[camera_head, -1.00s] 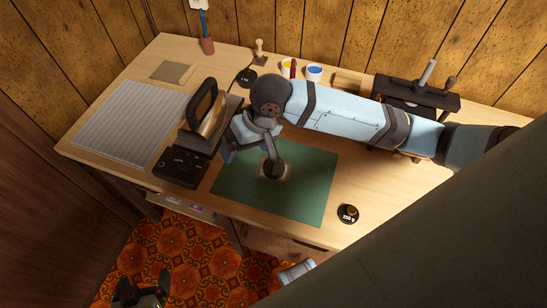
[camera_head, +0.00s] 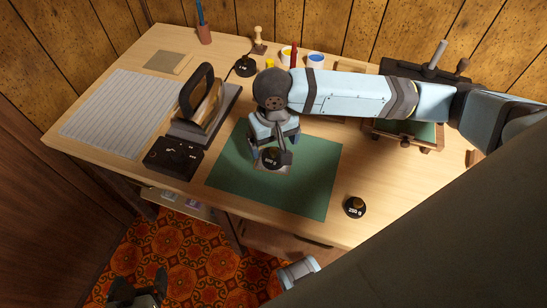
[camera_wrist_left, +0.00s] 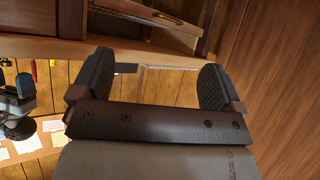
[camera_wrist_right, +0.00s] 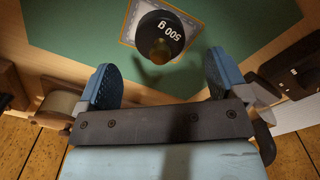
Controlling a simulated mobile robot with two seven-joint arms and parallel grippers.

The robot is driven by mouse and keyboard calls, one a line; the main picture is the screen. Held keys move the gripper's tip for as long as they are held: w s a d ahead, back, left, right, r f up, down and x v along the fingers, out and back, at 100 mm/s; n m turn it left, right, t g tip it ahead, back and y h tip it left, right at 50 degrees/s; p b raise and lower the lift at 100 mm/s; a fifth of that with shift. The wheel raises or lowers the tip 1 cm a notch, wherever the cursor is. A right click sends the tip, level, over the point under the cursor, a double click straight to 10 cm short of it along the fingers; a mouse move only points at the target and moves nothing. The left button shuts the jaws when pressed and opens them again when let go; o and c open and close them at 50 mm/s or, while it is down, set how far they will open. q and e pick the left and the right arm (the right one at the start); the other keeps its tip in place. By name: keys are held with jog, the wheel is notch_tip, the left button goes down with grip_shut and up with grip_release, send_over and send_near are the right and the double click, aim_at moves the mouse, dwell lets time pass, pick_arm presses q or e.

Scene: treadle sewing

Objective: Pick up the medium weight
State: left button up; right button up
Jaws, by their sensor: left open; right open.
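A round black weight marked 500 g (camera_head: 271,157) stands on a small patterned card on the green mat (camera_head: 314,185). My right gripper (camera_head: 274,147) is open above and beside it. In the right wrist view the 500 g weight (camera_wrist_right: 160,36), with its brass-coloured knob, lies just beyond the open fingertips, not gripped. A black weight marked 250 g (camera_head: 355,207) stands on bare wood at the table's front right. Another black weight (camera_head: 246,67) stands at the back; its label is too small to read. My left gripper (camera_head: 138,288) is open and empty, low over the patterned floor.
An upright black-handled iron-like object (camera_head: 202,105) and a black block (camera_head: 173,157) stand left of the mat. A striped grey sheet (camera_head: 118,113) covers the table's left part. Paint pots, including a blue one (camera_head: 315,61), a stamp (camera_head: 259,39) and a black press (camera_head: 425,85) line the back.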

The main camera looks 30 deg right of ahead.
aim_at(274, 149)
notch_tip(274, 149, down, 5)
jog(key=shift+f+b, duration=0.2)
jog(key=shift+b, duration=0.65)
jog(key=shift+r, duration=0.1)
jog(key=c, duration=1.3)
